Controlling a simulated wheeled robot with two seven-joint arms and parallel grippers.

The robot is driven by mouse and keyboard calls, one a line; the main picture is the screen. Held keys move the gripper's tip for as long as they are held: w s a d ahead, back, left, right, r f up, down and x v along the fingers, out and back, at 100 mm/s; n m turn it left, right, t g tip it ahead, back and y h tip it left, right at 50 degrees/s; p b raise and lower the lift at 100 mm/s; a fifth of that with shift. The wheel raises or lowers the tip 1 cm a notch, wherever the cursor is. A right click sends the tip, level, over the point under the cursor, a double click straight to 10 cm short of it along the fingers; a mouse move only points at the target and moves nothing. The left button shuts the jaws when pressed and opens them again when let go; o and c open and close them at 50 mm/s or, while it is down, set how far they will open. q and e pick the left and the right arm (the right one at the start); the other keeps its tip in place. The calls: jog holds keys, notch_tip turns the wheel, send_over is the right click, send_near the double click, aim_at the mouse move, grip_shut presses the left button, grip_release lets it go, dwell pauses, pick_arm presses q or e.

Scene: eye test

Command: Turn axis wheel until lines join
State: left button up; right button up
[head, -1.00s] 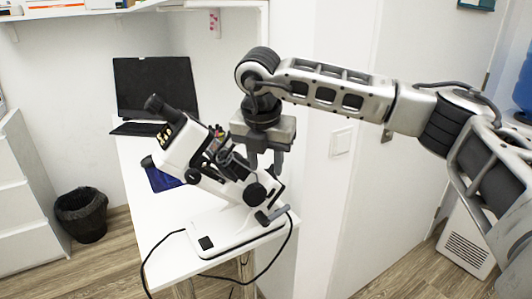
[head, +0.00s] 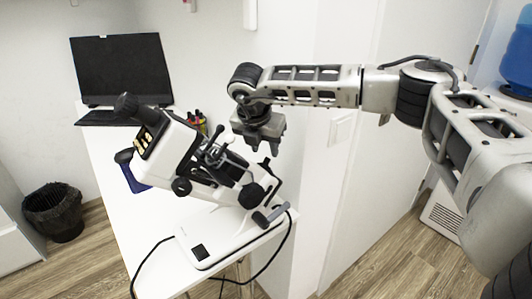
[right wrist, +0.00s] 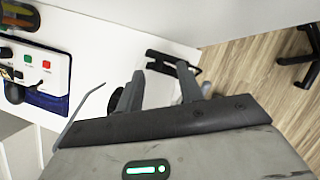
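A white eye-test instrument with a tilted body (head: 165,153) stands on a white base (head: 225,241) on the table. It has a black eyepiece (head: 126,105) at its upper left, a black round knob (head: 252,196) low on its right side and a smaller black knob (head: 181,187) on its left. I cannot tell which is the axis wheel. My right gripper (head: 264,150) hangs above the lower right knob, fingers down, apart from it. In the right wrist view its two fingers (right wrist: 160,92) are spread with nothing held between them. My left gripper is not in view.
The white table (head: 112,190) also holds a black laptop (head: 122,70), a pen holder (head: 197,122) and a dark blue item (head: 133,177). A black cable runs off the table's front. A black bin (head: 54,212) stands on the floor at left. A wall is close at right.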

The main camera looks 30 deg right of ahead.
aim_at(267, 158)
jog(key=x, duration=0.3)
jog(key=shift+w+d+f, duration=0.1)
jog(key=shift+w+f, duration=0.05)
jog(key=shift+f, duration=0.2)
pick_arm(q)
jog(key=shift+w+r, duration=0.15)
pick_arm(e)
jog(key=shift+w+d+f, duration=0.1)
jog(key=shift+d+f, duration=0.05)
jog(key=shift+f, duration=0.15)
jog(key=shift+c, duration=0.4)
grip_shut()
jog(key=shift+w+f+n, duration=0.15)
jog(key=shift+w+n, duration=0.15)
jog(key=shift+n, duration=0.1)
jog(key=shift+w+a+n+g, duration=0.2)
jog(key=shift+w+n+g, duration=0.1)
jog(key=shift+n+g, duration=0.1)
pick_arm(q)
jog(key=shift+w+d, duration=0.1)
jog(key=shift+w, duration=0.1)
